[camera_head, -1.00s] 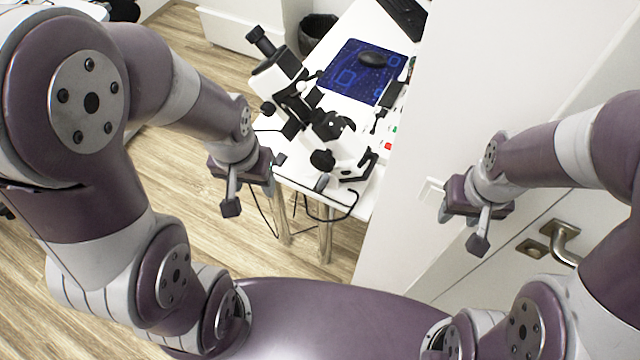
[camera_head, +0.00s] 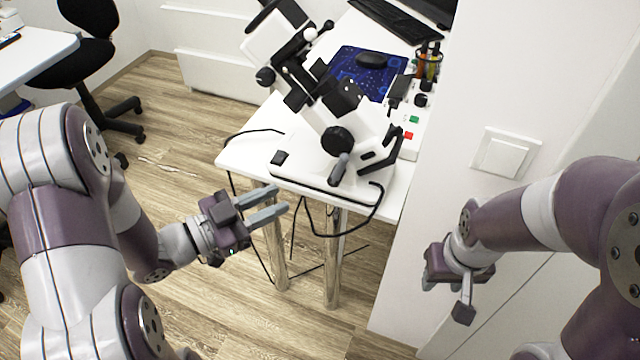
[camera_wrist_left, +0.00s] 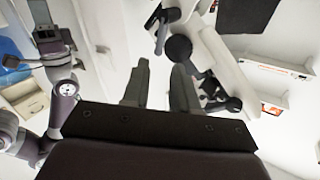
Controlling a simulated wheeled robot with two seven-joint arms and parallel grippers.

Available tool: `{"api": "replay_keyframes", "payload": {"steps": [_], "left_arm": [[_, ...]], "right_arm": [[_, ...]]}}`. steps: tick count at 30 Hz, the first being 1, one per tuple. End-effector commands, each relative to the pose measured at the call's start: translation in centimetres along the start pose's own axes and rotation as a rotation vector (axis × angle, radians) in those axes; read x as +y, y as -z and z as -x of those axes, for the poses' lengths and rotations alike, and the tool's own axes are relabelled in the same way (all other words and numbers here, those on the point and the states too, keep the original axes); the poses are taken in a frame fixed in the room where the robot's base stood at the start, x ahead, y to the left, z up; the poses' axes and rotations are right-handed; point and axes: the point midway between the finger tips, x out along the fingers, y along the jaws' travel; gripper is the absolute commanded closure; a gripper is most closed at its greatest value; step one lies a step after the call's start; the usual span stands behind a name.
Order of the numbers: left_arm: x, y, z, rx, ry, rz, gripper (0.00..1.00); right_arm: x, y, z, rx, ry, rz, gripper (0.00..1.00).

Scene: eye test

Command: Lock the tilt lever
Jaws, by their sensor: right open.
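A white and black microscope-like instrument (camera_head: 318,115) stands on the white table, its upper part slanting up to the left. It carries a large round black knob (camera_head: 337,141), a grey-tipped stubby handle (camera_head: 339,168) and a small white ball (camera_head: 310,34) on its upper part. I cannot tell which of these is the tilt lever. The instrument also shows in the left wrist view (camera_wrist_left: 218,62), beyond the fingers. My left gripper (camera_head: 270,204) is open and empty, left of and below the table's front edge. My right gripper (camera_head: 447,288) is open and empty, before the white wall.
The white table (camera_head: 245,150) has a blue mat (camera_head: 350,62) with a black mouse, and a control box with red and green buttons (camera_head: 412,125). Black cables hang off its front. A white wall with a switch (camera_head: 503,153) bounds the right.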

Motion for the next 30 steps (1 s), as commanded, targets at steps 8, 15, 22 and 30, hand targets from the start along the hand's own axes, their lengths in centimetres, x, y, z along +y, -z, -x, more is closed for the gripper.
{"api": "replay_keyframes", "payload": {"steps": [8, 15, 22, 30], "left_arm": [[0.2, 0.7, -5.2, 0.031, -0.006, -0.009, 0.72], [0.0, 0.8, -10.6, 0.028, 0.001, -0.007, 0.72], [-0.1, 0.9, -12.5, 0.026, 0.005, -0.007, 0.72], [-0.1, 0.9, -12.6, 0.026, 0.006, -0.006, 0.72]], "right_arm": [[0.0, -0.1, -0.5, -0.001, 0.0, 0.0, 0.57], [0.0, -0.1, -0.8, -0.001, 0.0, 0.0, 0.57], [0.0, -0.1, -0.9, -0.001, 0.0, 0.0, 0.57], [0.0, -0.1, -0.9, -0.001, 0.0, 0.0, 0.57]]}}
